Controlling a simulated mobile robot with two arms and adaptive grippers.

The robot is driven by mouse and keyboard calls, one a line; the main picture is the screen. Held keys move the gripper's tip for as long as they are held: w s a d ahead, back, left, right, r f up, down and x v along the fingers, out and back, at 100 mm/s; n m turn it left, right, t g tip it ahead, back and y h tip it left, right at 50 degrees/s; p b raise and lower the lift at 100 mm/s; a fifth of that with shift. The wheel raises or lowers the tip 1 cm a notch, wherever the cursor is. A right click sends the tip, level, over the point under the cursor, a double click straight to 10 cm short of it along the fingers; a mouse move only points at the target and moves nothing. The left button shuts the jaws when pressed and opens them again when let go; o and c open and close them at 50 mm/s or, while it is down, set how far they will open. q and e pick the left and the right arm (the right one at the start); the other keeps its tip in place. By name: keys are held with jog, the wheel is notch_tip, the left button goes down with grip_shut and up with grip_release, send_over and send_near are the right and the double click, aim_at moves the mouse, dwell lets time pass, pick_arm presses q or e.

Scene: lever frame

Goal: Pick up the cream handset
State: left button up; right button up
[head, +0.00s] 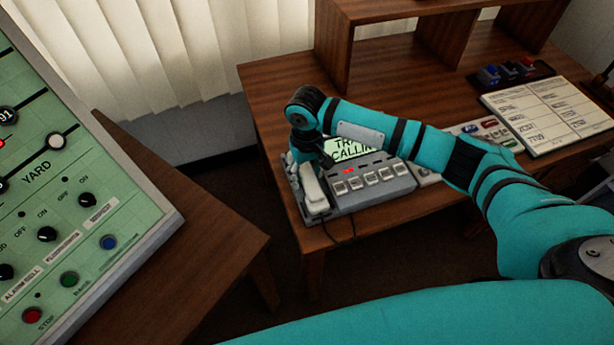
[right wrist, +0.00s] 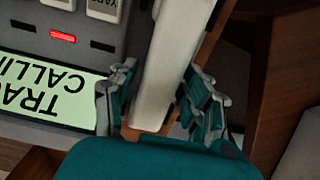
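The cream handset (head: 314,191) lies on the left end of the grey desk phone unit (head: 372,190), near the table's front left corner. In the right wrist view the handset (right wrist: 163,60) runs down between the two fingers of my right gripper (right wrist: 162,100). The fingers are apart, one on each side of it and close to its edges; firm contact does not show. In the head view my right gripper (head: 309,158) is over the handset's far end and hides that end. My left gripper is not in view.
The phone unit has a lit green screen (head: 350,149), a red light and several keys. A cord hangs at the table's front edge. A green control panel (head: 75,190) stands at left. A shelf (head: 400,30), switches and a written board (head: 550,110) are behind and right.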

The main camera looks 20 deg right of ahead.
aim_at(307, 172)
jog(key=c, duration=0.9)
grip_shut()
jog(key=shift+r, duration=0.15)
jog(key=shift+r, duration=0.55)
notch_tip(307, 172, up, 2)
jog(key=shift+r, duration=0.2)
jog(key=s+d, duration=0.2)
jog(key=s, duration=0.5)
jog(key=s+d+r+b, duration=0.1)
jog(key=s+d, duration=0.2)
jog(key=s, duration=0.5)
jog(key=shift+s+r, duration=0.15)
